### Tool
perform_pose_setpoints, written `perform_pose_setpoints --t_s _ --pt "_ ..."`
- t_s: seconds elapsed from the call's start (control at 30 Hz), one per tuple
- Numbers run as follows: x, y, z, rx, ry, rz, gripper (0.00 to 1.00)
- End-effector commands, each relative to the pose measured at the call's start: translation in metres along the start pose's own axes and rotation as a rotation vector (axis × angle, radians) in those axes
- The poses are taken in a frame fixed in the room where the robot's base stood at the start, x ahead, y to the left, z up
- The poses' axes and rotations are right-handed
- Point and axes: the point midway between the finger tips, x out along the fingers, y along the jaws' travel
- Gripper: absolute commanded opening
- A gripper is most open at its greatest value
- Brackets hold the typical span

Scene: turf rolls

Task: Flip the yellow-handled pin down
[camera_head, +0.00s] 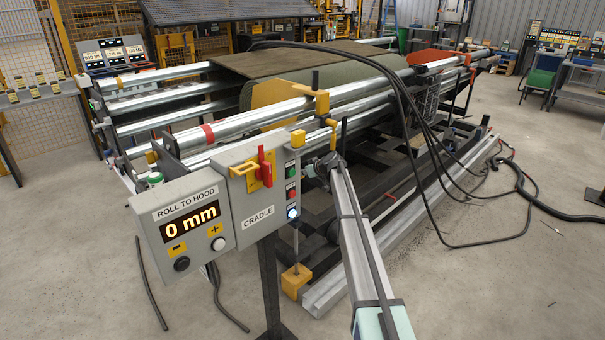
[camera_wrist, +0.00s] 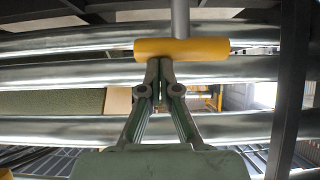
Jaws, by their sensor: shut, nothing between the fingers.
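The pin's yellow handle (camera_wrist: 180,48) is a crossbar in the upper middle of the wrist view. A grey rod (camera_wrist: 180,15) runs up from its middle to the top edge. My gripper (camera_wrist: 160,65) is shut and empty. Its fingertips meet the lower edge of the handle, left of the rod; whether they touch it I cannot tell. In the head view, my gripper (camera_head: 326,162) is at the near end of the roll cradle, just below a yellow piece (camera_head: 332,130) that looks like the handle. My arm partly hides that area.
Steel rollers (camera_head: 180,122) and a turf roll (camera_head: 300,62) lie behind. A grey control box (camera_head: 258,190) with a red switch and a "0 mm" display (camera_head: 190,222) stands close left of my arm. Black cables (camera_head: 425,150) hang at the right. Open floor (camera_head: 500,270) lies to the right.

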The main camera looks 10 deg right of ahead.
Motion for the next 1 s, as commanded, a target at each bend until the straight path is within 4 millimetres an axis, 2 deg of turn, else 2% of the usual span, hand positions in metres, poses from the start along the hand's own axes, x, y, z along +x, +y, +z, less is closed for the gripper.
perform_pose_setpoints --t_s 0.03,0.17,0.6,0.77,1.0 --pt "0.009 -0.001 0.016 0.0 -0.003 -0.001 0.0" --pt "0.017 0.0 0.027 0.0 -0.002 -0.001 0.0" --pt "0.018 0.0 0.028 0.0 -0.003 -0.001 0.0" --pt "0.013 -0.001 0.023 -0.001 -0.002 -0.001 0.0" --pt "-0.012 -0.002 -0.004 -0.003 0.002 0.0 0.0"
